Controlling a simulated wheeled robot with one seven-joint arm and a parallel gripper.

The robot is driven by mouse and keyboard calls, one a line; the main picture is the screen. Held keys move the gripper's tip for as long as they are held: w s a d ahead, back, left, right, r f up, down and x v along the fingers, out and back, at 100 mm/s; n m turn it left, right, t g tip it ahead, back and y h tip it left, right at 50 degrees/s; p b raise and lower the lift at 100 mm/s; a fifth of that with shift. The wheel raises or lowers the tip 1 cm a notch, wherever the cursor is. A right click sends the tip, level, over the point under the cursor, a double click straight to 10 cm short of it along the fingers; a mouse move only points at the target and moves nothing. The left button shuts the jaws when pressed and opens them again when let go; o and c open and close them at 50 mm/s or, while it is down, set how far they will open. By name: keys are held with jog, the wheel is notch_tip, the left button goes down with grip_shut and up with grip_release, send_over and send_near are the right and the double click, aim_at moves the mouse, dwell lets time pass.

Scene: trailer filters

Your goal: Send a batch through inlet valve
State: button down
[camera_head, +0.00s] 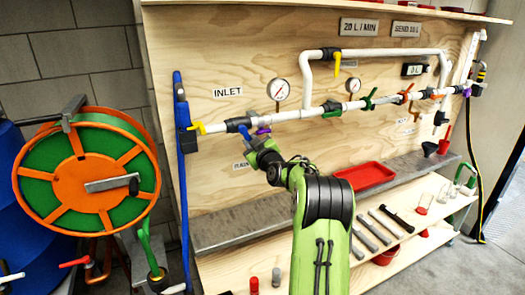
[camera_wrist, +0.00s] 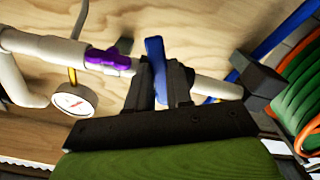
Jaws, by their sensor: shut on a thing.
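A white pipe (camera_head: 313,112) runs across a plywood panel, with an INLET label (camera_head: 228,92) above its left part. A yellow handle (camera_head: 198,128) is at the pipe's left end. A blue valve handle (camera_head: 236,124) sits on the pipe below and right of the label. My gripper (camera_wrist: 158,80) is shut on the blue handle (camera_wrist: 155,62), with one dark finger on each side. In the head view my gripper (camera_head: 252,143) is at the pipe, partly hidden by my wrist. A purple handle (camera_head: 263,130) is just right of it; it also shows in the wrist view (camera_wrist: 108,57).
Two gauges (camera_head: 278,89) (camera_head: 353,85) stand on the pipe; green and orange handles (camera_head: 368,99) (camera_head: 406,94) lie further right. A small display (camera_head: 413,70) and signs reading 20 L/MIN (camera_head: 359,27) and SEND (camera_head: 407,29) are above. A red tray (camera_head: 366,176) is on the shelf. An orange-green hose reel (camera_head: 87,178) stands left.

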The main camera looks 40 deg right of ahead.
jog(key=shift+d+f, duration=0.1)
jog(key=c, duration=1)
grip_release()
jog(key=shift+s, duration=0.1)
jog(key=b+v, duration=0.1)
jog(key=v, duration=0.7)
jog(key=b+v, duration=0.1)
jog(key=v, duration=0.6)
jog(key=shift+s+a, duration=0.25)
jog(key=shift+a, duration=0.1)
